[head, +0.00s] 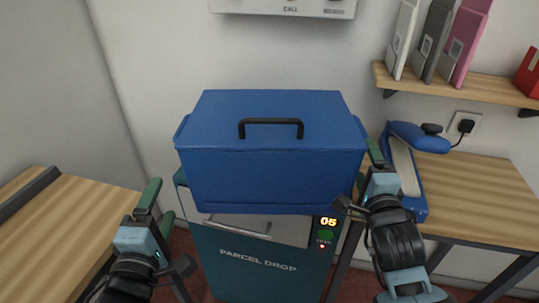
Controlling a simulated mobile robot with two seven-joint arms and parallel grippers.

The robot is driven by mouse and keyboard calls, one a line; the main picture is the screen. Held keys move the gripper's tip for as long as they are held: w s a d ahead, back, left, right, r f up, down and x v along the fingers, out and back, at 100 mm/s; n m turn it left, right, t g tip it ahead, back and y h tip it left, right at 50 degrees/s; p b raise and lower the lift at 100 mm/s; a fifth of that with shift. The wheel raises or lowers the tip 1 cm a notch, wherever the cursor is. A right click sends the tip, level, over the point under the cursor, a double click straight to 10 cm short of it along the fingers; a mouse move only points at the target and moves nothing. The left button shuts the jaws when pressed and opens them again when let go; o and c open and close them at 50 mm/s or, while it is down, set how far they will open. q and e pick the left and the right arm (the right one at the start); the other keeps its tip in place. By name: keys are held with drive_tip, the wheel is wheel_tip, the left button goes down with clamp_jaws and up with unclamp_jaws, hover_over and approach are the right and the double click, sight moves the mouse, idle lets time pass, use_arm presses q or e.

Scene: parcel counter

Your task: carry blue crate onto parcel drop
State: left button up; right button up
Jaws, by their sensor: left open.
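The blue crate (274,177) has a black handle on its flat lid and appears level. It is over the parcel drop (260,265), a teal cabinet with a grey top and a metal handle. The crate hides most of that top, and I cannot tell whether it rests there. My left gripper (158,208) is open and empty, lower left of the crate and apart from it. My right gripper (367,168) is at the crate's right side with its fingers spread; whether they touch the crate is unclear.
A wooden table (75,225) stands at the left. At the right, a wooden desk (470,195) holds a blue device (418,136) close to my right gripper. Above it, a shelf (450,85) carries several binders. A wall panel (285,8) hangs above the crate.

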drive_tip(key=s, duration=1.2)
drive_tip(key=shift+f, duration=0.25)
